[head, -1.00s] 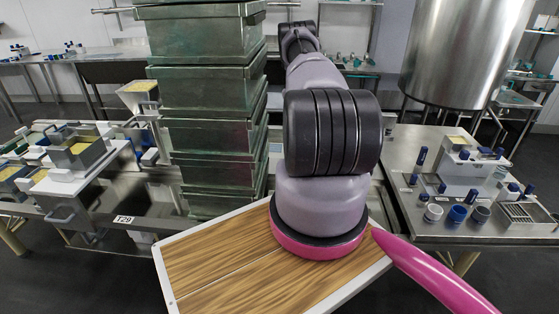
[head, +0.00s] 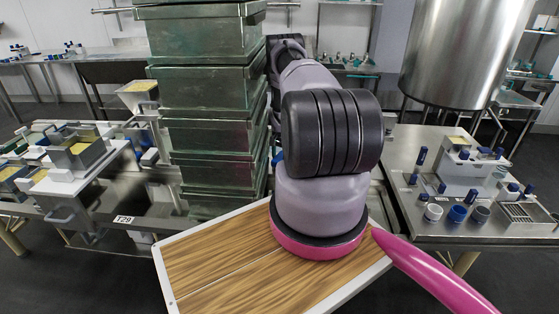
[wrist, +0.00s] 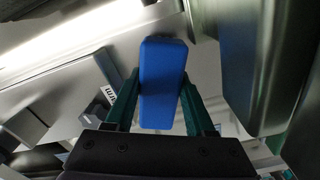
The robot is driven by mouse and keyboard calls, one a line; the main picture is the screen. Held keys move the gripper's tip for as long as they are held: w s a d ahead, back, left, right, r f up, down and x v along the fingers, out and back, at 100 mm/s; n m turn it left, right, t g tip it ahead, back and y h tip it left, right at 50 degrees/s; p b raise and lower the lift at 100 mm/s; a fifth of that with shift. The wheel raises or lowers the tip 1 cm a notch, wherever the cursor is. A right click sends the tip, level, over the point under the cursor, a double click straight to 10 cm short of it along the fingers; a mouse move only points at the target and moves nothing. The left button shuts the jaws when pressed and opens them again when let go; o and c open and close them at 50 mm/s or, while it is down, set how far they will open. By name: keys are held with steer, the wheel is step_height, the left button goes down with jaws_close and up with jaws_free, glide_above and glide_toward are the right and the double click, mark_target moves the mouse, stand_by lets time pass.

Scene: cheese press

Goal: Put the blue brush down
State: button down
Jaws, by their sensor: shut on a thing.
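The blue brush (wrist: 163,82) shows in the wrist view as a plain blue block, upright in the picture. My gripper (wrist: 161,90) is shut on it, with one green finger on each side. Its bristles cannot be made out. In the head view my arm hides the gripper. A small blue patch shows there at the left edge of my arm, too little to name surely. In the wrist view a pale grey surface lies behind the brush, and I cannot tell whether the brush touches it.
A tall stack of green metal bins (head: 212,133) stands left of my arm; dark bin sides (wrist: 245,65) are close on the right in the wrist view. A steel table (head: 405,160) with cups and blue-handled tools is at right. Small cheese moulds (head: 78,152) stand at left.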

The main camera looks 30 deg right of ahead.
mark_target(280, 157)
steer(key=shift+c, duration=1.3)
jaws_free()
step_height(280, 157, up, 12)
steer(key=shift+r, duration=0.1)
